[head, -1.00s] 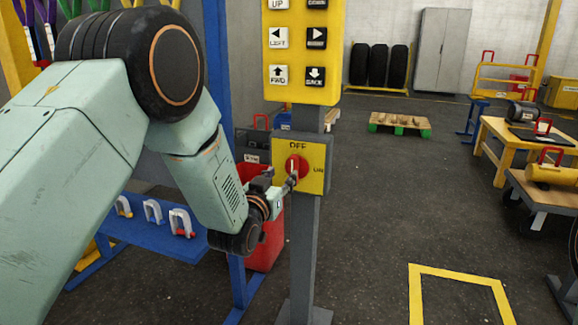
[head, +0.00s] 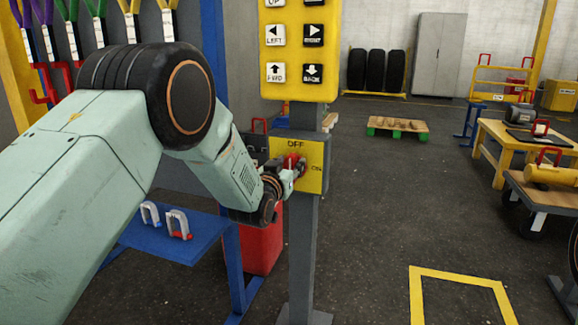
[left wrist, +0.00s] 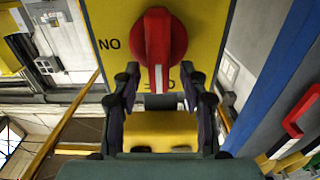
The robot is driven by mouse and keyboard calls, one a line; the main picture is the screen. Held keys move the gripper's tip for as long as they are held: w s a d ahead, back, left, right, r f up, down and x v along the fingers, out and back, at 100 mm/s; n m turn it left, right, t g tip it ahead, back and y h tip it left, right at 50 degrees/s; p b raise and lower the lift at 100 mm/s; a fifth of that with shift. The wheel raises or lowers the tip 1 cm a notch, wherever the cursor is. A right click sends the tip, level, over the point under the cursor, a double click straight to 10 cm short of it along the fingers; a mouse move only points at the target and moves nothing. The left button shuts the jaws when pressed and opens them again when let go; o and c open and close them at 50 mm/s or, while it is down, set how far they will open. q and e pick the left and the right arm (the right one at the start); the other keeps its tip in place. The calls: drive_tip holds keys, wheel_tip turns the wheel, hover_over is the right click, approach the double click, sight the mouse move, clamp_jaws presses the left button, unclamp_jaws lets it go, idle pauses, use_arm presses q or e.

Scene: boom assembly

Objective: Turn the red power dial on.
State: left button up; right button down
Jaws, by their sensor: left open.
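The red power dial (head: 290,159) is on a yellow panel (head: 316,153) marked OFF at the top and ON at the right. My left gripper (head: 299,168) is at the dial and partly hides it in the head view. In the left wrist view, where the lettering appears upside down, the dial (left wrist: 158,40) shows its white line pointing to the OFF mark. The open left fingers (left wrist: 160,78) stand on either side of the dial's marked end, with gaps visible. I cannot tell how deep they reach around it. My right gripper is not in view.
The panel sits on a grey post (head: 303,250), below a yellow button box (head: 296,88). A blue shelf (head: 165,243) with clamps and a red bin (head: 263,240) stand to the left. Floor to the right is open, with a yellow marked outline (head: 455,274).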

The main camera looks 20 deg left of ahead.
use_arm(q)
clamp_jaws()
drive_tip(key=shift+d, duration=0.1)
idle(0.4)
drive_tip(key=m, duration=0.1)
drive_tip(key=m+p, duration=0.1)
drive_tip(key=m, duration=0.1)
drive_tip(key=shift+d, duration=0.25)
drive_tip(key=m, duration=0.5)
drive_tip(key=d+f+m+p, duration=0.1)
drive_tip(key=m, duration=0.4)
drive_tip(key=f+m+p, duration=0.1)
drive_tip(key=m, duration=0.4)
drive_tip(key=shift+d+f, duration=0.25)
drive_tip(key=shift+d, duration=0.15)
